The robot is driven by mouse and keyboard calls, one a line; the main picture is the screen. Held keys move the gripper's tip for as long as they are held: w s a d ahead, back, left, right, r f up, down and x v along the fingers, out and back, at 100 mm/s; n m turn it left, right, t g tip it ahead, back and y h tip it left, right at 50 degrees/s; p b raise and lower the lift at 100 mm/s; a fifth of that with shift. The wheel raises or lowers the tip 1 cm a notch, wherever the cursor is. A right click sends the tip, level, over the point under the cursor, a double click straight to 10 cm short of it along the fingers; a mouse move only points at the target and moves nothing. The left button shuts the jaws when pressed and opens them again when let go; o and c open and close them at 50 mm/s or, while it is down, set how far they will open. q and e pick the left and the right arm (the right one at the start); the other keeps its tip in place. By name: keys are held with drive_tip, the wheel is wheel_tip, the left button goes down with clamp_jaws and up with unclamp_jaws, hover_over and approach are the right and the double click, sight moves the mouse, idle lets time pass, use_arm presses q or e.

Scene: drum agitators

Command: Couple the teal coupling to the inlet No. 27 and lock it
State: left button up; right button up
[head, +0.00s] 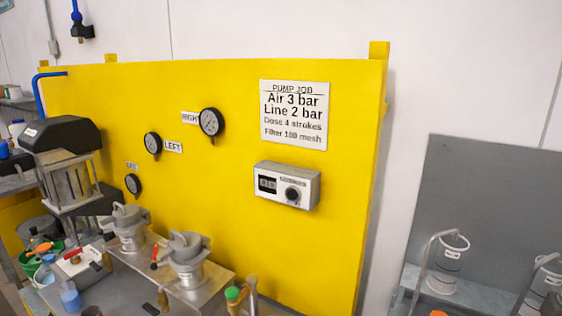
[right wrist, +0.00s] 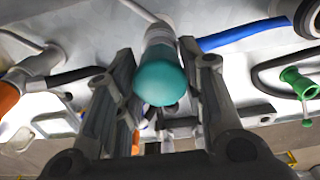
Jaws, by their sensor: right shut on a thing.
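The teal coupling (right wrist: 160,80) shows in the right wrist view as a rounded teal end on a pale body, lying between the fingers of my right gripper (right wrist: 163,58). My right gripper is shut on it. The fingers and the teal end hide what lies behind. I cannot make out the number 27 on any inlet in either view. The head view shows neither the coupling clearly nor my grippers; my left gripper is out of view.
In the head view a yellow panel (head: 225,140) carries gauges and a grey control box (head: 287,186). Grey fittings (head: 188,262) stand on a metal bench below it. The right wrist view shows a blue hose (right wrist: 238,33), a green-handled part (right wrist: 300,83) and an orange part (right wrist: 8,97).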

drive_tip(key=shift+f, duration=0.3)
idle(0.6)
drive_tip(key=o, duration=1.1)
drive_tip(key=shift+c, duration=0.2)
drive_tip(key=shift+c, duration=0.3)
wheel_tip(320, 180, up, 8)
drive_tip(key=p, duration=0.5)
drive_tip(key=shift+f, duration=0.25)
drive_tip(key=shift+r+p, duration=0.35)
drive_tip(key=shift+r, duration=0.9)
